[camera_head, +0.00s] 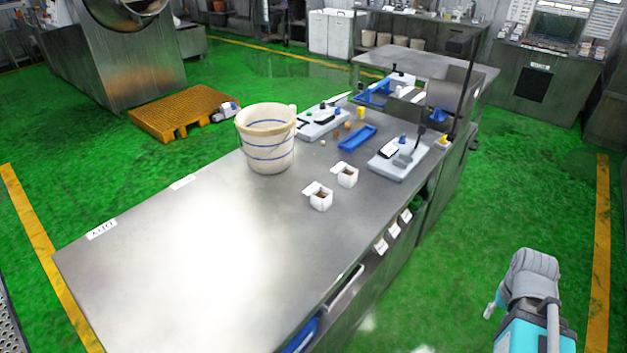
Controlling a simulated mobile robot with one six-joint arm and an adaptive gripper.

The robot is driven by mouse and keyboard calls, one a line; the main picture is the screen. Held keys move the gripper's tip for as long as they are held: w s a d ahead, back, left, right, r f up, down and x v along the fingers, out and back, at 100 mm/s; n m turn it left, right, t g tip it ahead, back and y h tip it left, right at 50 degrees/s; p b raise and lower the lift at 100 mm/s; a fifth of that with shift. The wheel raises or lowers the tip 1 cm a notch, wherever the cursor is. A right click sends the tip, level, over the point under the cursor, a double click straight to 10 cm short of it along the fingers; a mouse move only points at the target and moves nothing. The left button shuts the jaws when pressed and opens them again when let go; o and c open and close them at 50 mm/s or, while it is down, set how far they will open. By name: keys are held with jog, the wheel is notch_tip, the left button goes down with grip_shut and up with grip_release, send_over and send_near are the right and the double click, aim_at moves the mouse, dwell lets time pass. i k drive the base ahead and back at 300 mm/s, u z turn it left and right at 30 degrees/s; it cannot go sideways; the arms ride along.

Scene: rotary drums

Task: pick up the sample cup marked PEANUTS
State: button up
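Two small white square cups stand on the steel table (190,260), near its right long edge. The nearer cup (320,202) and the farther cup (348,180) are close together, both upright with dark contents. Each has a flap sticking out on its left. No marking is legible on either, so I cannot tell which is PEANUTS. A grey and teal part of my arm shows at the lower right, over the green floor, well apart from the table and cups. My gripper's fingers do not show.
A large cream bucket (267,150) with blue bands stands left of the cups. Behind them are a blue tray (358,138) and scales (400,157). A dark post rises at the table's far right. The near tabletop is clear. A yellow pallet (185,108) lies on the floor.

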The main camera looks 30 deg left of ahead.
aim_at(320, 197)
jog(key=z, duration=0.05)
jog(key=i, duration=1.1)
jog(key=u, duration=2.65)
